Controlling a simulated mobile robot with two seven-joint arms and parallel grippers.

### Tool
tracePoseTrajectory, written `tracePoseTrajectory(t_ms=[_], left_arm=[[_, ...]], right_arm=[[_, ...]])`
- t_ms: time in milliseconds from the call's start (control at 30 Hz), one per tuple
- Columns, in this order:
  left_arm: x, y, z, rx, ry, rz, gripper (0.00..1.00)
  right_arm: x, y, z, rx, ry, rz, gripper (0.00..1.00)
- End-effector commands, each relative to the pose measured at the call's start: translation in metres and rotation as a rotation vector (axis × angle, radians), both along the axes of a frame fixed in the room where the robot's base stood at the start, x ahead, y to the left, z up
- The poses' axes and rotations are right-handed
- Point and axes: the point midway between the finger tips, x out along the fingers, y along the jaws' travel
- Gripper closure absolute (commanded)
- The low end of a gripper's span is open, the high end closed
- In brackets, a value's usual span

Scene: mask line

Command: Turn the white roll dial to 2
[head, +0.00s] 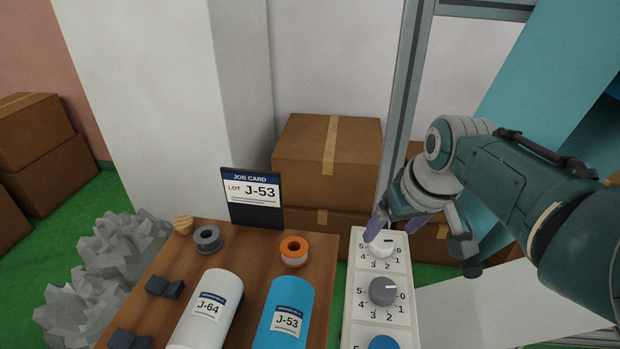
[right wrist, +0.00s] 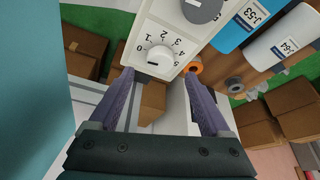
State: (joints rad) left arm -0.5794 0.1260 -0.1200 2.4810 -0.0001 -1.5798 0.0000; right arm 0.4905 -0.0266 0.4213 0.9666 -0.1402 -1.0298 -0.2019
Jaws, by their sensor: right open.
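The white dial (head: 380,244) is the far one of the dials on a pale panel (head: 354,290), with numbers 0 to 5 around it. The white dial also shows in the right wrist view (right wrist: 161,58), beyond and between the fingertips. My right gripper (head: 395,226) is open, with its purple fingers spread over the far end of the panel. In the right wrist view the gripper (right wrist: 158,75) holds nothing. Whether a fingertip touches the dial, I cannot tell. My left gripper is not in view.
A grey dial (head: 383,291) and a blue dial (head: 383,343) sit nearer on the panel. Left of it, a wooden table (head: 250,258) bears a white roll (head: 208,310), a blue roll (head: 284,312), an orange ring (head: 294,250) and a job card (head: 252,200). Cardboard boxes (head: 320,160) stand behind.

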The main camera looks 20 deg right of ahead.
Motion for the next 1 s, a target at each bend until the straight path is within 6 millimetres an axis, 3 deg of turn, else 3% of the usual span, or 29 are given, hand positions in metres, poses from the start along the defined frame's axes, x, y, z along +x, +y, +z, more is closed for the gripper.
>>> tracePoseTrajectory(t_ms=[33,233,700,1000], left_arm=[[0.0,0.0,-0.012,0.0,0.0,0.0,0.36],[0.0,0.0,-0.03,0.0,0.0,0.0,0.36],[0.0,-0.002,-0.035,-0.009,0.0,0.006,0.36],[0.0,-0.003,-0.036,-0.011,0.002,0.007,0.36]], right_arm=[[0.004,-0.001,-0.013,0.0,0.001,0.0,0.18],[0.013,-0.003,-0.036,-0.001,0.0,-0.001,0.18],[0.017,-0.003,-0.042,-0.001,-0.001,-0.001,0.18],[0.017,-0.003,-0.042,-0.001,0.0,-0.001,0.51]])
